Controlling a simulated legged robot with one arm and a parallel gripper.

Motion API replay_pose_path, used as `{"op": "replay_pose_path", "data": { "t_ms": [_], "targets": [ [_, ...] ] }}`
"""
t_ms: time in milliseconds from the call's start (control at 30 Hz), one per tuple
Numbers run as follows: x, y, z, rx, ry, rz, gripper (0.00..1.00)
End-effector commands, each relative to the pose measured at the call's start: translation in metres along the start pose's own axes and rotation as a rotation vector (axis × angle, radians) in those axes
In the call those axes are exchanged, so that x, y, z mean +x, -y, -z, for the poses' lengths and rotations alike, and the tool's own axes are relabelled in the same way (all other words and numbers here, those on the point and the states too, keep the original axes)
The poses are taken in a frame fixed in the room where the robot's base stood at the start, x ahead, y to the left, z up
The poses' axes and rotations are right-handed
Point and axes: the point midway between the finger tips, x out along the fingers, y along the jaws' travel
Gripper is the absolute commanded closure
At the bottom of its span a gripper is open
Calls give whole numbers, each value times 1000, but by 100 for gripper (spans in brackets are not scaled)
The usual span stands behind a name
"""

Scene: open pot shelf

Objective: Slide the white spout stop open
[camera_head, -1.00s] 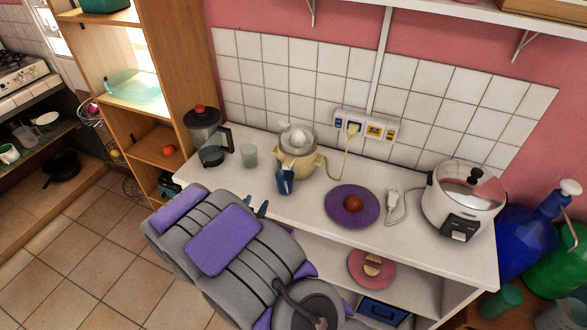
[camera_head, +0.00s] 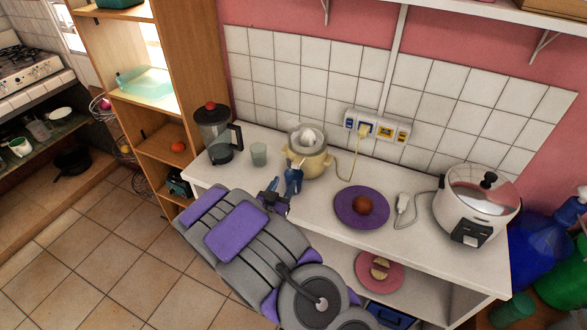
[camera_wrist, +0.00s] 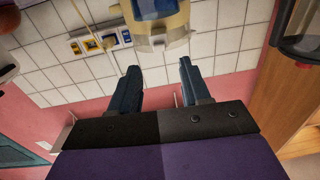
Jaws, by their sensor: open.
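The cream-yellow citrus juicer (camera_head: 309,160) with a white cone stands at the back of the white counter. A blue cup (camera_head: 293,181) stands at its front. The juicer (camera_wrist: 176,22) shows beyond the fingertips, cut off by the top edge.
A purple plate (camera_head: 345,212) with a reddish-brown ball and a rice cooker (camera_head: 476,204) are to the right. A cord runs from the juicer to wall sockets (camera_head: 376,128).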

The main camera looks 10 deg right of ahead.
Motion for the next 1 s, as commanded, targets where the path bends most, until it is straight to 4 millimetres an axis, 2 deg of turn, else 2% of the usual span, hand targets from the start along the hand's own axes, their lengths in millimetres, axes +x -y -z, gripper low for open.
{"op": "replay_pose_path", "data": {
  "t_ms": [400, 600, 800, 1000],
  "targets": [
    [63, -2, -1, 0, -1, -3, 53],
    [85, 0, -2, 0, 1, -1, 53],
    [94, 0, -1, -1, 2, 0, 53],
    [95, 0, -1, -2, 2, 1, 53]
  ]
}}
